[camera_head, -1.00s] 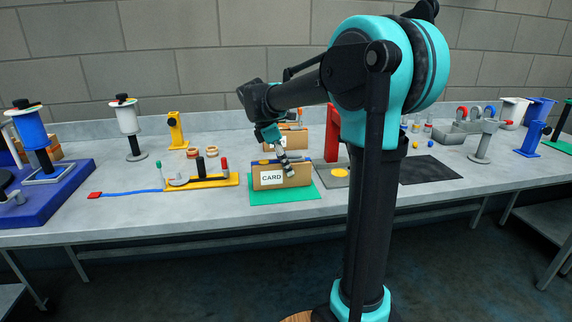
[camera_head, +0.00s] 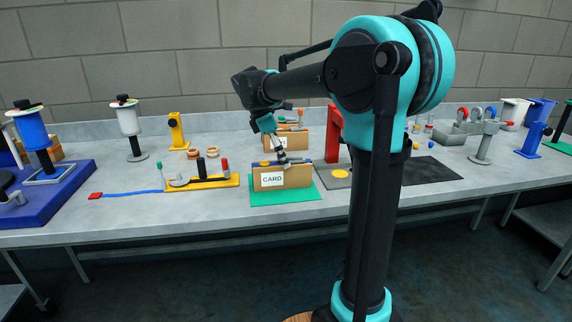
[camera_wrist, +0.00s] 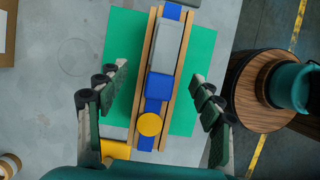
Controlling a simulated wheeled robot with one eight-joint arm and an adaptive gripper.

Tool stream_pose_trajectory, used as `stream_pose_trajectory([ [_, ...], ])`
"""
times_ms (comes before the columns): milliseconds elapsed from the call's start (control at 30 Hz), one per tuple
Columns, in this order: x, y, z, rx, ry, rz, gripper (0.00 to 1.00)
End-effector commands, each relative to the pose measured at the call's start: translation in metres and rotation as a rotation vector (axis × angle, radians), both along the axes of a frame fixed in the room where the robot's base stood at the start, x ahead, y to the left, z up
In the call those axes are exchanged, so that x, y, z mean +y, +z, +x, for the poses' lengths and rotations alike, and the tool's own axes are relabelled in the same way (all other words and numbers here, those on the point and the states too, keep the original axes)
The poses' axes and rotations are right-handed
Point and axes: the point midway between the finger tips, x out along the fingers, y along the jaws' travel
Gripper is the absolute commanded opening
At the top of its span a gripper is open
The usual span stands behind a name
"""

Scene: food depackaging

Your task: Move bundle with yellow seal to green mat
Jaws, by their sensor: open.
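The bundle (camera_wrist: 159,85) shows in the wrist view as a grey block with blue parts and a round yellow seal (camera_wrist: 150,124) near its lower end. It lies between two upright tan walls of a card holder (camera_wrist: 139,84), labelled CARD in the head view (camera_head: 296,178). The holder stands on the green mat (camera_wrist: 120,40), which also shows in the head view (camera_head: 262,195). My gripper (camera_wrist: 160,92) is open and empty, with one finger on each side of the holder, apart from its walls. In the head view my gripper (camera_head: 282,160) is over the holder.
A second card holder (camera_head: 302,140) stands behind. A yellow tray (camera_head: 205,184) with upright pegs is to the left. A red stand (camera_head: 333,135) and a dark mat (camera_head: 430,171) are to the right. Bare grey table lies in front of the yellow tray.

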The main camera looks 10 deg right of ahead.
Motion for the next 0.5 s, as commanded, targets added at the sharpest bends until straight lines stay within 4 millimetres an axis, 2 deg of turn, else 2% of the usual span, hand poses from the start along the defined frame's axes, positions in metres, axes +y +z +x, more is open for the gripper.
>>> stream_pose_trajectory([
  [100,0.011,0.025,0.000,0.000,0.002,0.000,0.67],
  [300,0.025,0.058,0.000,0.000,0.002,0.000,0.67],
  [500,0.031,0.075,0.000,0.000,0.000,0.000,0.67],
])
